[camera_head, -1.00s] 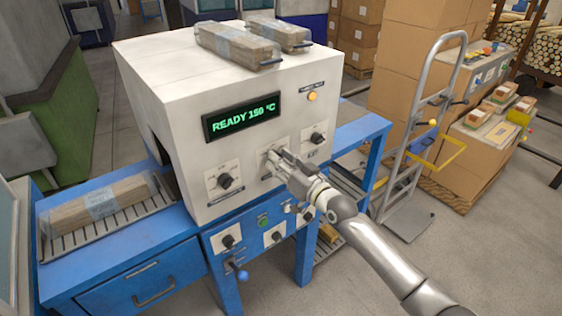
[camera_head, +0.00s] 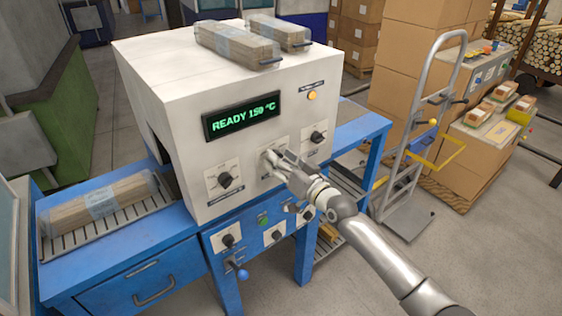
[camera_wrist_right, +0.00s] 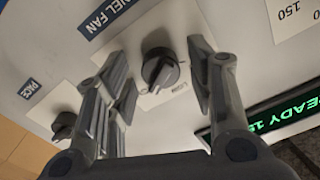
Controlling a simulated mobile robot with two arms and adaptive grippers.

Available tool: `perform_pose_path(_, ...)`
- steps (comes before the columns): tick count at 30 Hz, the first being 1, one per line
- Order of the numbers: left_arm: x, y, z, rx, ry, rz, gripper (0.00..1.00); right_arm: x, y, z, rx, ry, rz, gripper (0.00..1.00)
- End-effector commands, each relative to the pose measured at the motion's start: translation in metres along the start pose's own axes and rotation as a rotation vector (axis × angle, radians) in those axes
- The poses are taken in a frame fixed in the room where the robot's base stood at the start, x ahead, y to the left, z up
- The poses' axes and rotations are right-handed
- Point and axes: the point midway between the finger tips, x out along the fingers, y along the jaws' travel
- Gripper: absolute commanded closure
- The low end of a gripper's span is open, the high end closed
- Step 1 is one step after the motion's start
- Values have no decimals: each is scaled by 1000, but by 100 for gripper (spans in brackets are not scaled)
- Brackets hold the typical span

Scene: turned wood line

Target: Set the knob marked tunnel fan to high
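The white tunnel machine has three dark knobs on its front. The middle one, the tunnel fan knob (camera_wrist_right: 160,70), shows in the right wrist view on a pale plate beside a blue label (camera_wrist_right: 103,15) whose visible part reads "NEL FAN". Small print that looks like "LOW" sits beside the knob. My right gripper (camera_head: 269,157) is at the middle knob plate in the head view and hides most of it. In the right wrist view my right gripper (camera_wrist_right: 160,80) is open, one finger on each side of the knob, with visible gaps. My left gripper is out of view.
The left knob (camera_head: 224,181) and the right knob (camera_head: 317,138) flank the gripper. A display (camera_head: 241,118) reads "READY 150 °C". More knobs and a blue-tipped lever (camera_head: 242,274) sit below. Wrapped wood bundles lie on top and on the left conveyor. A hand truck (camera_head: 420,150) stands right.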

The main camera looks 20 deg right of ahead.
Motion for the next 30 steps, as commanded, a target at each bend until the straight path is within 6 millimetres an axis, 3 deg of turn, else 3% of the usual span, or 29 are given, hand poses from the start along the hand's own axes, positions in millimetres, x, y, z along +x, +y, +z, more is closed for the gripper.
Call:
perform_pose_path(9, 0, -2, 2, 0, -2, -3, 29, -1, 0, 0, -2, 1, 0, 47)
perform_pose_path(13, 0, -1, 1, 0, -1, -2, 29, -10, 0, 0, -2, 0, 1, 47)
perform_pose_path(30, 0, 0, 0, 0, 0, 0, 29, -108, 1, 1, -2, -2, 1, 47)
